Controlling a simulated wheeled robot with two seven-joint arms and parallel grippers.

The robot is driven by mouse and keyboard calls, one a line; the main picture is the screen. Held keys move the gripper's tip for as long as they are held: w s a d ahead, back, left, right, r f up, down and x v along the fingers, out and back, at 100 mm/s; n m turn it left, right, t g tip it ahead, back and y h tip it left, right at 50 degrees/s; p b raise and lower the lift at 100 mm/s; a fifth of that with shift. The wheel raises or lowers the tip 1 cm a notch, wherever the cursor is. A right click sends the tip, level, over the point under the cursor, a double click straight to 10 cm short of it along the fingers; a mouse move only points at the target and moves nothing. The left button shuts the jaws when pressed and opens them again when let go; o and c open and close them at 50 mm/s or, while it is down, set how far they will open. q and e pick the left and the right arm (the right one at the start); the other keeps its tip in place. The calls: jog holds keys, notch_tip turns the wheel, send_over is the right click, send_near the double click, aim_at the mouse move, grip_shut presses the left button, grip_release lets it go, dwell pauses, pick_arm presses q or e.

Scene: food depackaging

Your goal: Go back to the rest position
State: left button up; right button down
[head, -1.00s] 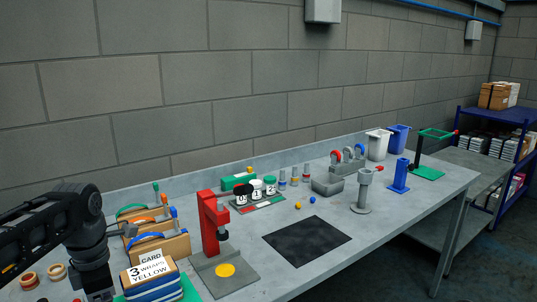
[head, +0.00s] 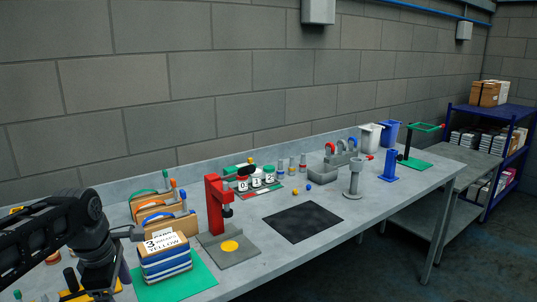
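My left arm comes in from the left over the near left end of the bench (head: 340,226). Its wrist points down, and the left gripper (head: 100,287) is at the bottom edge, partly cut off. Its fingers are too dark and hidden to tell if they are open or shut. It is just left of a green mat (head: 190,282) with a blue-and-white stack (head: 166,265) topped by a card reading "3 wraps yellow". My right gripper is not in view.
A red press (head: 215,205) with a yellow disc stands right of the stack. Behind my arm are brown boxes (head: 168,222) with coloured handles. A black mat (head: 303,222) lies bare mid-bench. A grey post (head: 354,178) and blue stand (head: 390,166) are farther right.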

pick_arm(q)
jog(key=w+d+f+m+t+h, duration=0.1)
jog(key=w+d+f+m+t, duration=0.2)
jog(key=w+d+f+m, duration=0.45)
jog(key=s+d+f+m+h, duration=0.15)
jog(key=d+f+m, duration=0.25)
jog(key=f, duration=0.6)
jog(key=s+d+f+m+h, duration=0.1)
jog(key=s+d+f+m, duration=0.3)
jog(key=f, duration=0.5)
jog(key=s+d+f+m+g, duration=0.1)
jog(key=s+d+f+g, duration=0.1)
jog(key=s+d+f, duration=0.3)
jog(key=s+d+f+m+g, duration=0.2)
jog(key=s+d+f, duration=0.3)
jog(key=s+f, duration=0.6)
jog(key=s, duration=0.8)
jog(key=shift+d+f+g, duration=0.15)
jog(key=shift+f+g, duration=0.2)
jog(key=shift+g, duration=0.05)
jog(key=shift+s+m, duration=0.1)
jog(key=shift+m, duration=0.15)
